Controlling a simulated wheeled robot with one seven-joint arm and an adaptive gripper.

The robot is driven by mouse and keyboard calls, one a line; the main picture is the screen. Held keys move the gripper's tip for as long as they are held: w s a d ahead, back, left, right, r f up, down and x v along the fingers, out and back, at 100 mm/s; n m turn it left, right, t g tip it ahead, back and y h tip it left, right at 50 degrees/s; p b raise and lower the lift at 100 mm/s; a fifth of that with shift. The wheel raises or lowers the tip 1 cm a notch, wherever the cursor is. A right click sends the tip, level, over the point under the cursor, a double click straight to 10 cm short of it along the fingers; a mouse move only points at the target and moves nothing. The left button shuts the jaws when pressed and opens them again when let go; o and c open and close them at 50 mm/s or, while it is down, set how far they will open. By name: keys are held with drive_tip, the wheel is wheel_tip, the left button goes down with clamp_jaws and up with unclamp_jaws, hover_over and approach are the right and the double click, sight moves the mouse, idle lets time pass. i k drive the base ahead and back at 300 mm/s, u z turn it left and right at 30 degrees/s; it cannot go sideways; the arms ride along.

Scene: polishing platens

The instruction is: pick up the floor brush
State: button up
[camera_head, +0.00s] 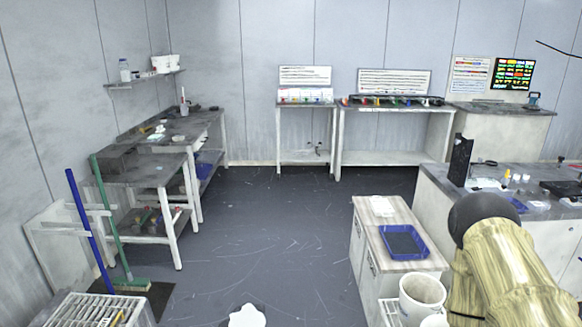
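The floor brush (112,220) stands at the left with its long green handle leaning up against a rack by the left wall. Its green head with tan bristles (131,285) rests on a dark mat on the floor. A second tool with a blue handle (88,230) leans just left of it, and its lower end is hidden behind a crate. Part of my arm (505,262) shows at the lower right, far from the brush. My gripper is outside the picture.
A light crate (92,310) stands at the lower left in front of the tools. Workbenches (140,172) line the left wall. A cabinet with a blue tray (403,242) and a white bucket (421,296) stand at the right. The middle floor (275,225) is mostly clear.

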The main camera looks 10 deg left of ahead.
sight(130, 283)
drive_tip(key=u, duration=0.05)
drive_tip(key=i, duration=1.6)
drive_tip(key=u, duration=0.75)
drive_tip(key=i, duration=1.15)
drive_tip(key=u, duration=1.9)
drive_tip(key=i, duration=0.8)
drive_tip(key=u, duration=0.55)
